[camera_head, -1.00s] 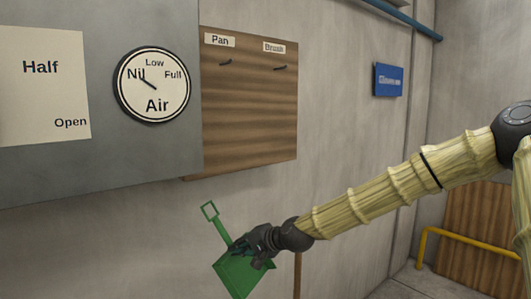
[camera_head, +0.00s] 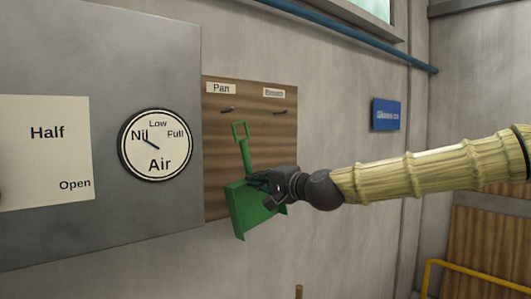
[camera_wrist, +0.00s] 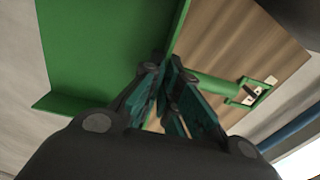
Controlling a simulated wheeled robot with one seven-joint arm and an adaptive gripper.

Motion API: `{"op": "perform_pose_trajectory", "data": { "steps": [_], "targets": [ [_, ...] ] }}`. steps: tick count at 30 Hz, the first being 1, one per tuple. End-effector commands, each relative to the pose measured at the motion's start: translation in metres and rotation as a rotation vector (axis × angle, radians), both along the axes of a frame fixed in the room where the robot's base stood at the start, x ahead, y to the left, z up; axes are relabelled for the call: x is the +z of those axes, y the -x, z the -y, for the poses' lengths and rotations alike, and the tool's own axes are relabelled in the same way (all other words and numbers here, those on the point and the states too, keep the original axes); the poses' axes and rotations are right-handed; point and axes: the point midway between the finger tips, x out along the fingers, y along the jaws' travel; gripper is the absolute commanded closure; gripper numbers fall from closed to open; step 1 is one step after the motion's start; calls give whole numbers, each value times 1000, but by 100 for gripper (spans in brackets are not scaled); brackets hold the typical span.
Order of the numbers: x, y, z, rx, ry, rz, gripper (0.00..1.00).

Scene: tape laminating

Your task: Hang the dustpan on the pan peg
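The green dustpan (camera_head: 252,210) is in front of the wooden board, its handle pointing up and its square end loop (camera_head: 240,130) just below and right of the pan peg (camera_head: 228,110). The pan peg is a short dark pin under the "Pan" label (camera_head: 221,88). My gripper (camera_head: 262,182) is shut on the dustpan near where handle meets pan. In the wrist view the pan (camera_wrist: 105,45) is upper left and the handle (camera_wrist: 215,85) runs right; a white label and dark mark show through the loop. The exact finger contact is partly hidden.
The brush peg (camera_head: 280,112) sits right of the pan peg on the wooden board (camera_head: 275,135). A grey panel with an air gauge (camera_head: 156,145) stands left of the board. A blue sign (camera_head: 386,114) is on the wall, and a yellow rail (camera_head: 470,268) is lower right.

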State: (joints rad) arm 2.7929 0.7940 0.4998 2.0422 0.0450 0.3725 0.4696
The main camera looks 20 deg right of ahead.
Motion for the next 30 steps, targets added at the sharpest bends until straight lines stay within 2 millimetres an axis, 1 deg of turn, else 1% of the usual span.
{"op": "perform_pose_trajectory", "data": {
  "steps": [1,3,6,9,17,30],
  "targets": [
    [18,4,4,-5,-5,15,100],
    [34,8,8,-10,-11,30,100],
    [49,12,12,-15,-18,42,100],
    [58,14,15,-18,-21,52,100],
    [60,11,14,-18,-22,54,100],
    [58,-7,6,-19,-22,53,100]
  ]
}}
